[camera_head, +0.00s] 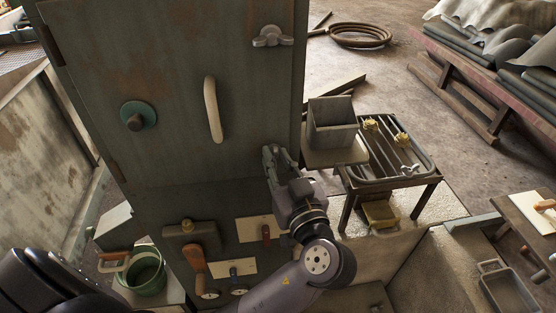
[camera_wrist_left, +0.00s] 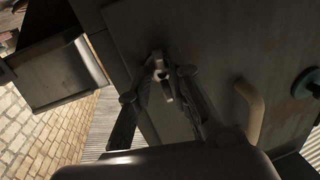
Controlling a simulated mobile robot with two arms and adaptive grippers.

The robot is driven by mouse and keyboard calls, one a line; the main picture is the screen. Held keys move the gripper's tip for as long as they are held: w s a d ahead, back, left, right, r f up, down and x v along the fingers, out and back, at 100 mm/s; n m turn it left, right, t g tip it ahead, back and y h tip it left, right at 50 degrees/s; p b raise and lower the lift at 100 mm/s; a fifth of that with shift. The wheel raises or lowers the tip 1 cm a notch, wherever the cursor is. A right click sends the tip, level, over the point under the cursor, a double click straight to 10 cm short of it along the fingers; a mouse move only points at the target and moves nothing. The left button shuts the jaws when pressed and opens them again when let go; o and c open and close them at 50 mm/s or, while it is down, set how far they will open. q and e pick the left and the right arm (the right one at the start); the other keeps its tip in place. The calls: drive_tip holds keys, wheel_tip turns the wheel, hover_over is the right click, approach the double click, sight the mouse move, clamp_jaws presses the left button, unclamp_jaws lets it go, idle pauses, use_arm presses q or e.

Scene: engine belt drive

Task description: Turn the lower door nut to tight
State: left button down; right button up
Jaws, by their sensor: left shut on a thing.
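The grey metal door (camera_head: 170,70) stands in front of me with a pale curved handle (camera_head: 213,109) and a round green-rimmed knob (camera_head: 138,116). The upper door nut (camera_head: 272,37), a wing nut, sits at the door's top right. My left gripper (camera_head: 274,154) is at the door's lower right edge. In the left wrist view the lower door nut (camera_wrist_left: 159,66) lies between the fingertips of my left gripper (camera_wrist_left: 160,88), which are shut on it. In the head view the gripper mostly hides this nut. My right gripper is not in view.
A grey open box (camera_head: 332,122) stands just right of my left gripper. A rack table (camera_head: 395,165) with yellow fittings stands beyond it. Below the door are levers on plates (camera_head: 235,268). A green bucket (camera_head: 147,274) stands at the lower left.

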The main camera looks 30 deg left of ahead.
use_arm(q)
drive_tip(key=m, duration=0.3)
drive_tip(key=shift+f+m+t+y+b, duration=0.15)
drive_tip(key=shift+m+t+y+b, duration=0.15)
drive_tip(key=shift+m+b, duration=0.1)
drive_tip(key=m+t, duration=0.1)
drive_tip(key=m, duration=0.4)
drive_tip(key=m+t+p, duration=0.1)
drive_tip(key=m, duration=0.4)
drive_tip(key=shift+s+a+h, duration=0.1)
drive_tip(key=shift+a+h, duration=0.05)
drive_tip(key=shift+h, duration=0.25)
drive_tip(key=m+t+h+p, duration=0.1)
drive_tip(key=m+p, duration=0.1)
drive_tip(key=m, duration=0.2)
drive_tip(key=shift+m, duration=0.4)
drive_tip(key=shift+f+m, duration=0.1)
drive_tip(key=shift+m, duration=0.2)
drive_tip(key=shift+p, duration=0.3)
drive_tip(key=c, duration=1.5)
unclamp_jaws()
drive_tip(key=shift+o, duration=0.2)
